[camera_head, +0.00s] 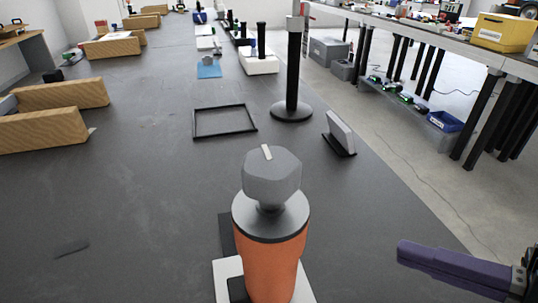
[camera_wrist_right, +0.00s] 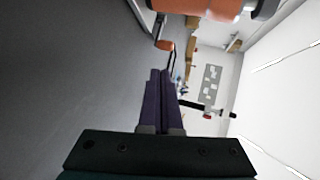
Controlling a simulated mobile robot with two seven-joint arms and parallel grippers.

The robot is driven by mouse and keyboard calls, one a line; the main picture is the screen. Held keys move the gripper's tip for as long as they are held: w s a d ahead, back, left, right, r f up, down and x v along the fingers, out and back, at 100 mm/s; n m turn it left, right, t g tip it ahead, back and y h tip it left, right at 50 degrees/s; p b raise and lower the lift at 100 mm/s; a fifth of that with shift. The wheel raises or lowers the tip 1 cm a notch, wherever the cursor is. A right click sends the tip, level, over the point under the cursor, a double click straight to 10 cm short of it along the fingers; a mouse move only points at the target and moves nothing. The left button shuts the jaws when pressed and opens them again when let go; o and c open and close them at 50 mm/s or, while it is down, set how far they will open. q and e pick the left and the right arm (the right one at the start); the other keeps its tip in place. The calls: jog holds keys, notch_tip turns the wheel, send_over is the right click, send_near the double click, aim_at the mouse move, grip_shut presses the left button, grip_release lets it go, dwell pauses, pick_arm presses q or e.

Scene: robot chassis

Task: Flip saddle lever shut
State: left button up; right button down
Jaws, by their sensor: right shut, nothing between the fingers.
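An orange cylinder (camera_head: 270,262) with a grey collar and a hexagonal grey head (camera_head: 272,178) stands upright on a white base plate (camera_head: 226,270) in the near middle of the head view. A small pale tab (camera_head: 266,152) shows on the head; I cannot tell if it is the saddle lever. My right gripper (camera_head: 404,252) has purple fingers, shut and empty, to the right of the cylinder and apart from it. Its shut fingers (camera_wrist_right: 161,75) also show in the right wrist view, with an orange body (camera_wrist_right: 212,8) at the top edge. My left gripper is out of view.
A black post on a round foot (camera_head: 292,110), a thin black frame (camera_head: 224,121) and a small grey plate on a stand (camera_head: 340,134) are farther back on the dark table. Wooden blocks (camera_head: 62,95) line the left. The table left of the cylinder is mostly clear.

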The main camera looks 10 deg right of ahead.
jog(key=x, duration=1.2)
jog(key=shift+w+a+r, duration=0.2)
jog(key=shift+w+a, duration=0.5)
jog(key=shift+w, duration=0.1)
